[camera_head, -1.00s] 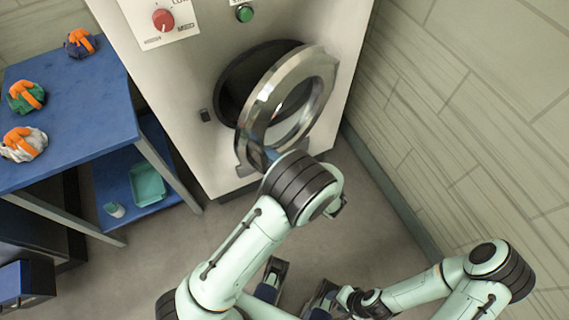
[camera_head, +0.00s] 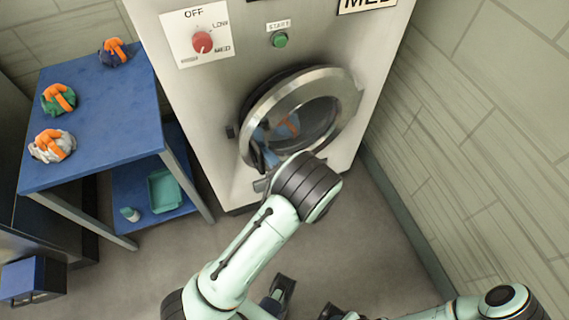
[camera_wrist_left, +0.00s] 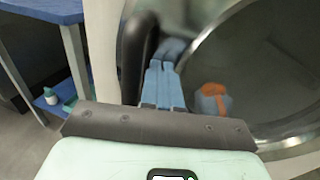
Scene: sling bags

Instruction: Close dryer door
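The dryer door (camera_head: 352,97) is a round metal ring with a glass window, on the front of the dryer. It lies close to the opening, with a dark gap along its upper left edge. It fills the right of the left wrist view (camera_wrist_left: 190,65). My left gripper (camera_wrist_left: 165,80) has its blue fingers close together, with nothing visible between them. In the head view my left wrist partly hides this spot.
The dryer (camera_head: 190,115) carries a red dial (camera_head: 202,42) and a green start button (camera_head: 279,40). A blue table (camera_head: 105,110) with several sling bags stands left, with a teal tray (camera_head: 165,190) on its lower shelf. A wall is close on the right.

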